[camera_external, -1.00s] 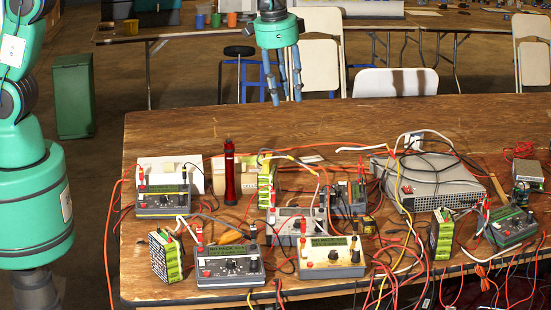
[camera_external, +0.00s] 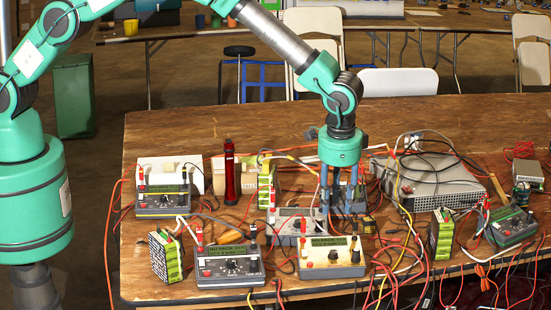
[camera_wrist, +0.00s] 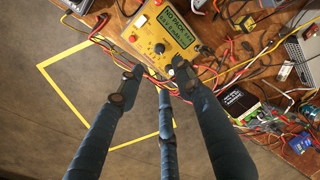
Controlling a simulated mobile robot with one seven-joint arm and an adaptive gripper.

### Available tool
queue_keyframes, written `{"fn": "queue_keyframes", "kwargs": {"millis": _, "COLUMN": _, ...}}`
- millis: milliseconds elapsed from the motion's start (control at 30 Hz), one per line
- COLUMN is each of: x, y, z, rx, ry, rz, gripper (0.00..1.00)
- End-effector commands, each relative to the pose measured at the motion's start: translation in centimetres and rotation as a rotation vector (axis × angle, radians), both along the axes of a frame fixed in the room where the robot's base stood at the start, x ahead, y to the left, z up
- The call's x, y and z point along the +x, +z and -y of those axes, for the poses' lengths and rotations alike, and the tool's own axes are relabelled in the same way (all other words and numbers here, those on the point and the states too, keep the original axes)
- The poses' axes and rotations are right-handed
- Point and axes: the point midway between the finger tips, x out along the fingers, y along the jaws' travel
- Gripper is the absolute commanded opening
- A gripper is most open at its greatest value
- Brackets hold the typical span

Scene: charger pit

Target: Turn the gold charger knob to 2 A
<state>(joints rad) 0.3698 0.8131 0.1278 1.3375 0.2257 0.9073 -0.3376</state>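The gold charger (camera_external: 318,268) sits at the table's front edge in the external view, with a lit green display and a dark knob (camera_external: 333,255) on its face. In the wrist view the gold charger (camera_wrist: 150,22) is at the top, its display starting "NO PACK", and its knob (camera_wrist: 160,48) is near the lower edge of its face. My gripper (camera_external: 338,208) points down over the table, appearing just above and behind the gold charger. In the wrist view my gripper's (camera_wrist: 158,76) fingers are spread and empty, with tips just below the knob in the picture.
A grey charger (camera_external: 230,266) stands left of the gold one and a white one (camera_external: 288,226) behind it. Red, yellow and black cables crowd the right. Battery packs (camera_external: 166,256), a red cylinder (camera_external: 232,172) and a large metal supply (camera_external: 440,190) stand around.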

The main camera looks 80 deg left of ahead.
Motion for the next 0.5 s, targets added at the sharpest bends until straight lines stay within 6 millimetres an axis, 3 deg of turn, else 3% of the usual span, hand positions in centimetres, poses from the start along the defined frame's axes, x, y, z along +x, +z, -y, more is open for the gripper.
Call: {"fn": "queue_keyframes", "kwargs": {"millis": 500, "x": 0.11, "y": -0.86, "z": 0.32, "rx": 0.004, "ry": -0.001, "rz": -0.003, "gripper": 0.35}}
